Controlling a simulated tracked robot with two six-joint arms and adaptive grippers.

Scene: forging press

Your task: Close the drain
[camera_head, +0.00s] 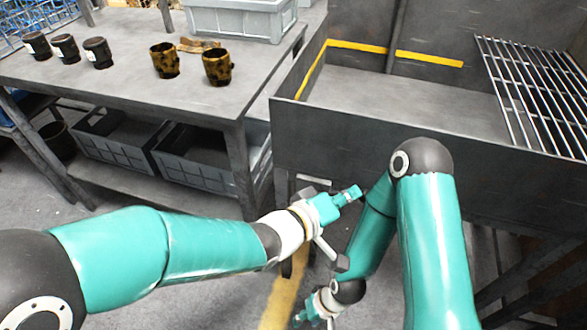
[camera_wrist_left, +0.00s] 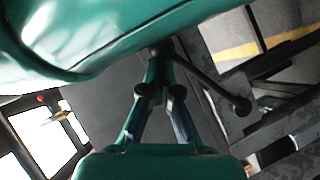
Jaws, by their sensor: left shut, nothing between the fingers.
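A thin pale rod with a dark knob (camera_head: 342,262) hangs below the dark metal tank (camera_head: 390,150); it looks like the drain's lever. In the left wrist view, the dark lever (camera_wrist_left: 212,82) slants down right from just beyond my fingertips to its knob. My left gripper (camera_head: 352,193) is shut and empty under the tank's front wall. It also shows in the left wrist view (camera_wrist_left: 160,90). Whether it touches the lever is unclear. My right gripper (camera_head: 302,316) is low near the floor, mostly hidden at the bottom edge. The drain opening is not visible.
A metal table (camera_head: 110,75) at left holds several dark cups and a grey crate (camera_head: 240,18). Grey bins (camera_head: 120,138) sit on its lower shelf. A metal grate (camera_head: 535,90) covers the tank's right side. My right arm crosses close by my left gripper.

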